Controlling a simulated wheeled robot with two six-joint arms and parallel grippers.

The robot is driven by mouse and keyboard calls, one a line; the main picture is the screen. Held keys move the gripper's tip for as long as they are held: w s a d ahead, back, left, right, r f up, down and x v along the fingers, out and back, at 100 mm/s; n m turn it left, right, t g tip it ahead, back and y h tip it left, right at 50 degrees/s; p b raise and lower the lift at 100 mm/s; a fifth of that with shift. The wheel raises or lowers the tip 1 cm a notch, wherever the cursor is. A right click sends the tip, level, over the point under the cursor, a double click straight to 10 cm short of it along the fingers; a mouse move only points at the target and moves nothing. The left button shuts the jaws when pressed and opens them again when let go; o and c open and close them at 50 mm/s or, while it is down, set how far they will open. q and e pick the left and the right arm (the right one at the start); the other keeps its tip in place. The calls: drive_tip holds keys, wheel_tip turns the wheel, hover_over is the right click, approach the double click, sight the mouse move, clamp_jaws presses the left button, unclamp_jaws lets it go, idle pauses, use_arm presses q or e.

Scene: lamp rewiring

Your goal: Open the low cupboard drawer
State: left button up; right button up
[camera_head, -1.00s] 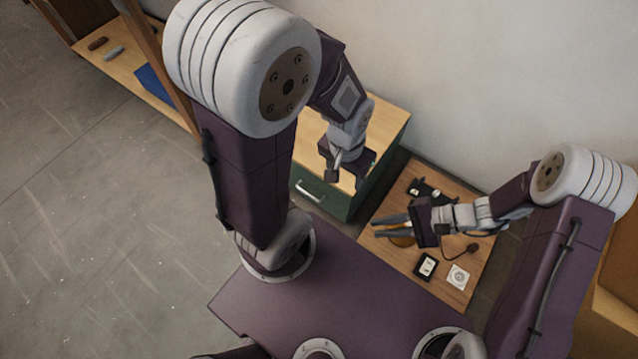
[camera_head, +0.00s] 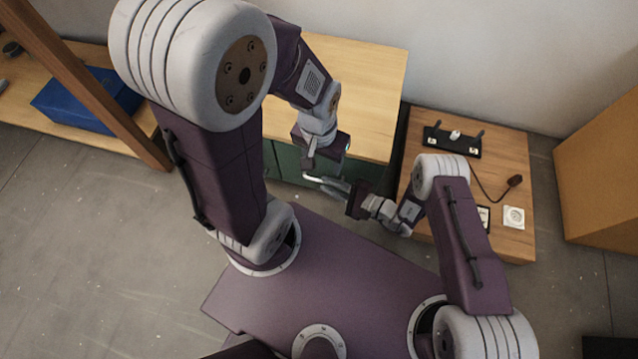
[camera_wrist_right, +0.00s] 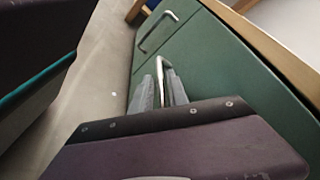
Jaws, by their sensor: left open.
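The low cupboard (camera_head: 372,85) has a pale wood top and a green front (camera_wrist_right: 215,60). Two silver bar handles show on the front in the right wrist view: one farther off (camera_wrist_right: 157,32) and one nearer (camera_wrist_right: 163,76). My right gripper (camera_wrist_right: 161,88) is at the nearer handle, with a grey finger on each side of it. I cannot tell if the fingers press on it. In the head view my right gripper (camera_head: 328,184) is at the cupboard's front, beside a handle (camera_head: 311,178). My left gripper (camera_head: 322,160) is open and empty, just above the front edge.
A wooden table (camera_head: 512,160) stands to the right with a black device (camera_head: 452,141), a cable and a white socket plate (camera_head: 513,217). A blue box (camera_head: 88,100) lies on a low shelf behind a wooden post (camera_head: 95,85) at left. A cardboard-coloured box (camera_head: 605,180) stands far right.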

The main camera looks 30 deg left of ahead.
sight(320, 181)
drive_tip(key=b+x, duration=0.1)
drive_tip(key=x, duration=0.2)
drive_tip(key=shift+f, duration=0.2)
drive_tip(key=shift+a+r, duration=0.1)
drive_tip(key=shift+a, duration=0.2)
use_arm(q)
wheel_tip(320, 181, down, 2)
drive_tip(key=shift+f, duration=0.25)
use_arm(e)
clamp_jaws()
idle(0.6)
